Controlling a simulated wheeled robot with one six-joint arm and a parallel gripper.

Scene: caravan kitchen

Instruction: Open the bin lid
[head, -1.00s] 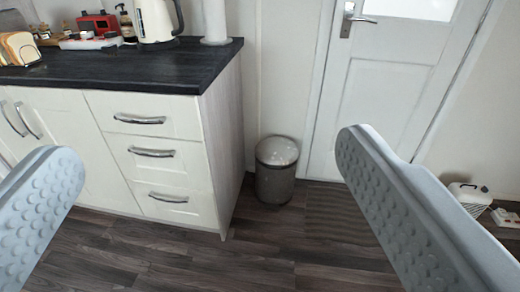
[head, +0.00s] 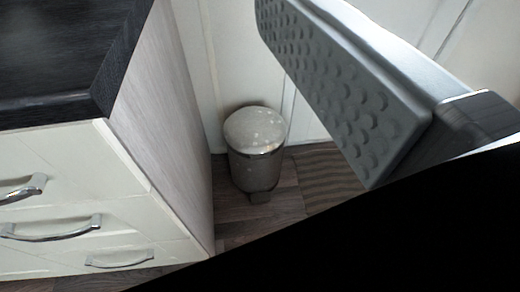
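The bin (head: 255,168) is a small grey pedal bin standing upright on the floor between the cabinet's side and the wall. Its pale domed lid (head: 254,127) is shut. A small pedal (head: 260,197) shows at its front foot. One finger of my gripper (head: 340,95) shows at the upper right, with its dimpled inner pad bare and nothing against it. The other finger is out of the picture. My gripper is open and empty, and appears apart from the bin.
A cabinet with a dark worktop (head: 60,60) and white drawers (head: 70,190) with metal handles fills the left. Its pale side panel (head: 165,130) stands close to the bin. Dark wood floor (head: 285,200) is clear in front of the bin. A black area hides the lower right.

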